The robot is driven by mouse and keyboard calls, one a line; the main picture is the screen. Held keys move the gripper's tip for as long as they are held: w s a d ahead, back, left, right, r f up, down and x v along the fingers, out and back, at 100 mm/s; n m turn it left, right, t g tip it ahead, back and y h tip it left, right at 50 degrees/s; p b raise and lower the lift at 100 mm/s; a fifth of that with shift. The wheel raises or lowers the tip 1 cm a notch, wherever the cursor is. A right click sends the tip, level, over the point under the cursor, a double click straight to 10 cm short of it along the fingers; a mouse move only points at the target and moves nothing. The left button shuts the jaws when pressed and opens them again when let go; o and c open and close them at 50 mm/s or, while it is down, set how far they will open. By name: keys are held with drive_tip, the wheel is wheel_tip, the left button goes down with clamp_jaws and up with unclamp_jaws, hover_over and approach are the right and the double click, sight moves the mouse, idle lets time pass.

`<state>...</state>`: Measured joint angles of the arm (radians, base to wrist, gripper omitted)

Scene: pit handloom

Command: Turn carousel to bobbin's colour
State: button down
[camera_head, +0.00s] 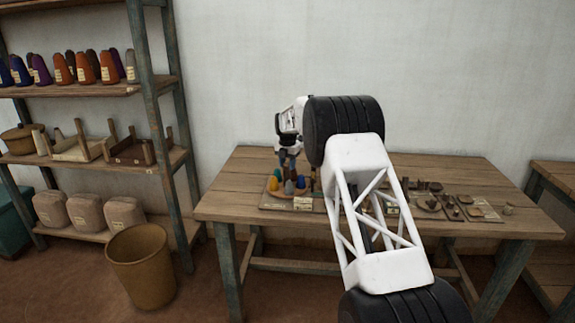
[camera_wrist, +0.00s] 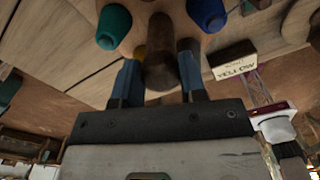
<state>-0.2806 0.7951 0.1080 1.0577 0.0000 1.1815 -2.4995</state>
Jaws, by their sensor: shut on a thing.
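The carousel is a tan round plate (camera_head: 272,194) on the left part of the table, with yellow, blue and dark cone-shaped pieces on it. A bit of yellow shows behind the left finger. A small card (camera_wrist: 236,60) beside the carousel seems to read YELLOW, upside down. I cannot single out the bobbin.
The wooden table (camera_head: 240,172) also holds small dishes and dark parts (camera_head: 440,200) on the right. A shelf (camera_head: 95,90) with coloured cones stands at the left, and a brown bin (camera_head: 141,265) is on the floor. The table's back left is clear.

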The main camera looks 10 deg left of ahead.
drive_tip(key=shift+r+n, duration=0.1)
drive_tip(key=shift+n, duration=0.2)
drive_tip(key=c, duration=0.7)
unclamp_jaws()
drive_tip(key=shift+r, duration=3.85)
